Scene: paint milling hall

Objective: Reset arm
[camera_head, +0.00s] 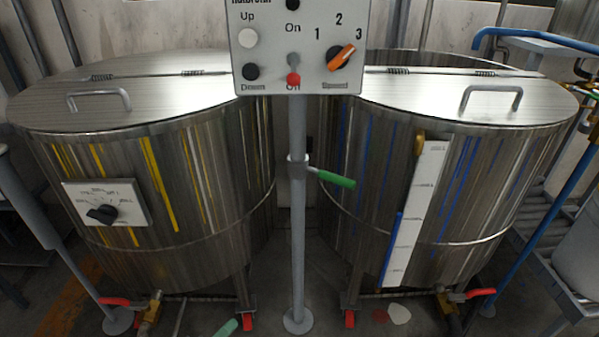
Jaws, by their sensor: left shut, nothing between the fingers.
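Neither of my grippers can be made out in the head view, and no arm clearly shows. A white control panel (270,35) stands on a grey post (299,215) in the middle. It has a white Up button (248,39), a dark Down button (250,72), a red-tipped On/Off switch (293,76) and an orange speed knob (341,58) near the 3. A green-handled lever (335,179) sticks out to the right of the post.
A steel vat with yellow streaks (190,170) stands left, with a dial plate (104,204). A vat with blue streaks (350,160) stands right, with a level gauge (413,220). Red-handled valves (115,301) (480,293) sit low. Blue piping (545,220) runs at the right.

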